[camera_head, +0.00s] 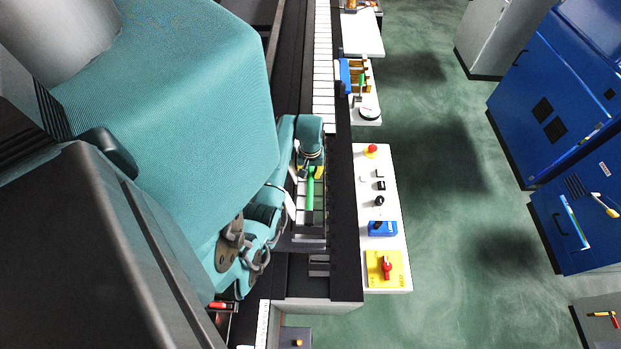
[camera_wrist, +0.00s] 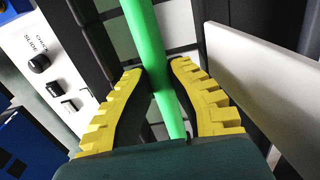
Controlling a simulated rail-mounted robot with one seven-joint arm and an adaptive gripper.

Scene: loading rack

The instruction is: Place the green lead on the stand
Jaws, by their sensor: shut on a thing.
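The green lead (camera_head: 310,195) is a bright green rod, held over the white-tiled conveyor strip in the head view. In the wrist view the green lead (camera_wrist: 146,40) runs between the two yellow-toothed fingers of my gripper (camera_wrist: 158,75), which is shut on it. In the head view my gripper (camera_head: 312,172) is at the rod's upper end. A small rack with brown and blue parts (camera_head: 368,78) stands on a white panel further up. I cannot tell for certain whether it is the stand.
A white control panel (camera_head: 398,215) with a red button, a blue switch and a yellow plate with a red knob lies right of the dark rail (camera_head: 343,215). Blue cabinets (camera_head: 560,90) stand at the right. Green floor (camera_head: 450,200) lies clear between.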

